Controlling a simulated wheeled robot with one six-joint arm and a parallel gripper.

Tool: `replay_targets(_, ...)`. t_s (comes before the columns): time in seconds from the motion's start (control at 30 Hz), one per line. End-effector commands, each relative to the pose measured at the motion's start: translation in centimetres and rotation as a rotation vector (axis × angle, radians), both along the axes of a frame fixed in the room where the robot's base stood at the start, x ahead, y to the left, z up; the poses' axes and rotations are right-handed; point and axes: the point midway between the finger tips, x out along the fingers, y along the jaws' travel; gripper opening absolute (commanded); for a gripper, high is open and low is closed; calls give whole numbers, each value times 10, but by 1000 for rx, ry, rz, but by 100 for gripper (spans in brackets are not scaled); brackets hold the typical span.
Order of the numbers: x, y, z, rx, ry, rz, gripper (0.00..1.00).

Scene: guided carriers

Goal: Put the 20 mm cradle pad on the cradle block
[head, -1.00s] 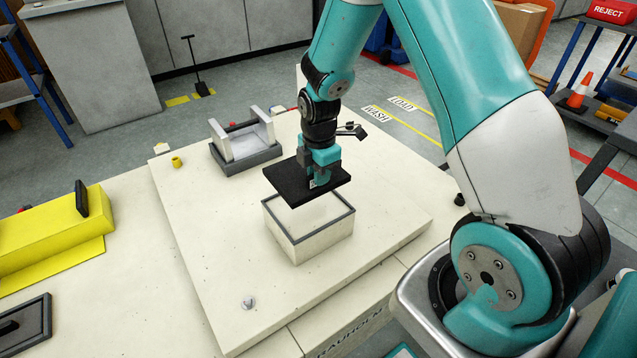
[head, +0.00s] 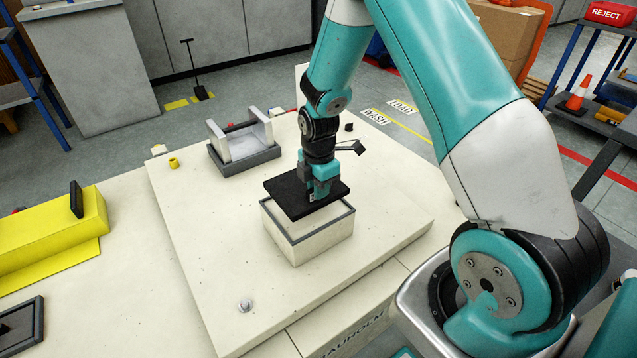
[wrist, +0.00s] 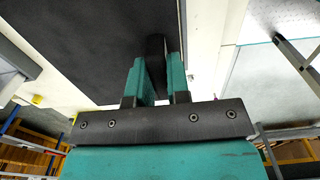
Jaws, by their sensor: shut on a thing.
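The cradle pad, a flat black plate (head: 283,192), is held level by my gripper (head: 319,190). In the wrist view the pad (wrist: 85,45) fills the upper left, and my gripper (wrist: 155,75) is shut on its upright black grip. Below the pad stands a cream block with a dark grey rim (head: 310,246), apparently the cradle block. The pad covers the back and middle of its top, and the front rim shows. The pad sits slightly toward the back left of the block. I cannot tell whether they touch.
A grey fixture with two white uprights (head: 243,146) stands behind on the cream plate (head: 200,240). A small yellow ring (head: 174,162) and a small metal piece (head: 245,305) lie on the plate. A yellow block (head: 50,240) is at the left. The plate's front is mostly clear.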

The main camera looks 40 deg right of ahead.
Motion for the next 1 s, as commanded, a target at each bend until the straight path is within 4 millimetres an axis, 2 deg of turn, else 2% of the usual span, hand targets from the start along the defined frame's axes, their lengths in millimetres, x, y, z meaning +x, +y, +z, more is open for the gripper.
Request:
replay_targets(0.1,1,0,-14,0,-2,0,0)
replay_targets(0.4,1,0,-38,0,-2,0,0)
replay_targets(0.63,1,0,-45,0,-4,0,0)
replay_targets(1.0,1,0,-46,0,-3,0,0)
